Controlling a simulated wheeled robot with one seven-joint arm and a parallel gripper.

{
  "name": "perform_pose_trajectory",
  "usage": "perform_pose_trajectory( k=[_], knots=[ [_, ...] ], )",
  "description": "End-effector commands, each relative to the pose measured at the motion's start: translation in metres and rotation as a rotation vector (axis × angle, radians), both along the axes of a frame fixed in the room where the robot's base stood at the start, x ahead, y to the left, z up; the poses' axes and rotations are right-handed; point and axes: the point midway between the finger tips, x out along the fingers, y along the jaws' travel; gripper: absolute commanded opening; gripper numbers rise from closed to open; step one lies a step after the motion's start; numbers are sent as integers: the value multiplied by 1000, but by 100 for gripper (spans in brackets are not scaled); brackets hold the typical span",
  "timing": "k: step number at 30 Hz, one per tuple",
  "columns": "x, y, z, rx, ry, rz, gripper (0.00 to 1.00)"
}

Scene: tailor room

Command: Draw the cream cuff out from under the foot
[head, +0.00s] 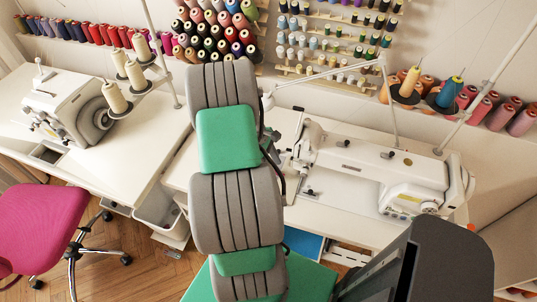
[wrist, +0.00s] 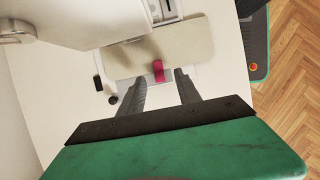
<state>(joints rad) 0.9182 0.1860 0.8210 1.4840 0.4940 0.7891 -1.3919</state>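The cream cuff (wrist: 190,48) lies flat on the white machine bed in the wrist view, its upper edge close to the sewing machine's foot area (wrist: 162,12). Whether the foot presses on it is not clear. A small magenta tab (wrist: 158,68) is on the cuff's near edge. My gripper (wrist: 159,77) is open, with one dark finger on each side of the tab. I cannot tell whether either finger touches the cuff. In the head view my arm hides the gripper, and I cannot make out the cuff.
The white sewing machine (head: 370,165) stands on the right table, its head close above my gripper. A second machine (head: 70,108) is on the left table (head: 130,150). A magenta chair (head: 40,225) stands at lower left. Thread cones (head: 450,92) line the back.

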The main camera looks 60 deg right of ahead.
Motion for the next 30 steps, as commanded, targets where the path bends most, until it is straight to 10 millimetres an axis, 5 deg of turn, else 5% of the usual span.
perform_pose_trajectory(
  k=[12, 27, 30],
  knots=[
    [-7, -1, -19, -2, -2, 0, 40],
    [-7, -1, -18, -2, -2, 0, 0],
    [-7, -1, -18, -2, -2, 0, 0]
  ],
)
